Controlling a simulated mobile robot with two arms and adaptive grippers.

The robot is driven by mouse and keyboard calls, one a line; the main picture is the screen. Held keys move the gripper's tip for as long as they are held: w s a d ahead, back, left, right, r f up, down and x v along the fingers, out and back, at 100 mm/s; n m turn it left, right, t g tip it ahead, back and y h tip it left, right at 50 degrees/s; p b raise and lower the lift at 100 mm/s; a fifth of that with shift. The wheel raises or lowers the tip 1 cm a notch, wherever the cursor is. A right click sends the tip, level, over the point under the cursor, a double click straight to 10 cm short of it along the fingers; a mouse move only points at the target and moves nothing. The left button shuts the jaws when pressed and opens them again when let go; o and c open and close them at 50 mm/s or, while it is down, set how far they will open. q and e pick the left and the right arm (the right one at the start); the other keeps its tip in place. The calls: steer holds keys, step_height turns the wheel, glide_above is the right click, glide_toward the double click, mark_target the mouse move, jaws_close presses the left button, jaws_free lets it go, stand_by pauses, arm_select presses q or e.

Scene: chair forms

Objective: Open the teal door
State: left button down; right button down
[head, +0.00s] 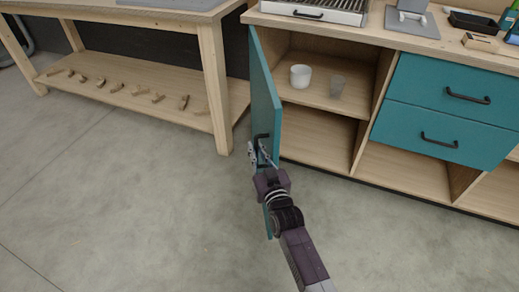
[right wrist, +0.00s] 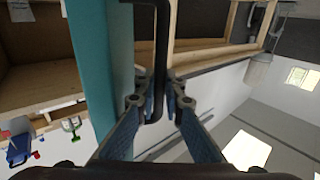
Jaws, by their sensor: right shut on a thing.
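The teal door (head: 265,95) stands swung out from the cabinet in the head view, seen nearly edge-on, with the compartment behind it exposed. Its dark handle (head: 262,137) is on the face turned to the left. My right gripper (head: 261,155) is at the handle. In the right wrist view the fingers of my right gripper (right wrist: 159,100) are closed around the black handle bar (right wrist: 162,50), beside the teal door (right wrist: 100,60). My left gripper is not in view.
Two teal drawers (head: 452,85) are shut at the right. A wooden table (head: 214,85) with small wooden pieces on its lower shelf stands left of the door. The floor in front is clear.

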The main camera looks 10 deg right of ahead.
steer(key=shift+a+r, duration=0.3)
steer(key=shift+a, duration=0.5)
steer(key=c, duration=2.4)
jaws_free()
steer(key=shift+o, duration=0.5)
steer(key=shift+a+r+y, duration=0.1)
steer(key=shift+a+y, duration=0.2)
steer(key=shift+d, duration=0.1)
steer(key=v, duration=1.2)
steer(key=shift+s+f, duration=0.2)
steer(key=shift+f, duration=0.15)
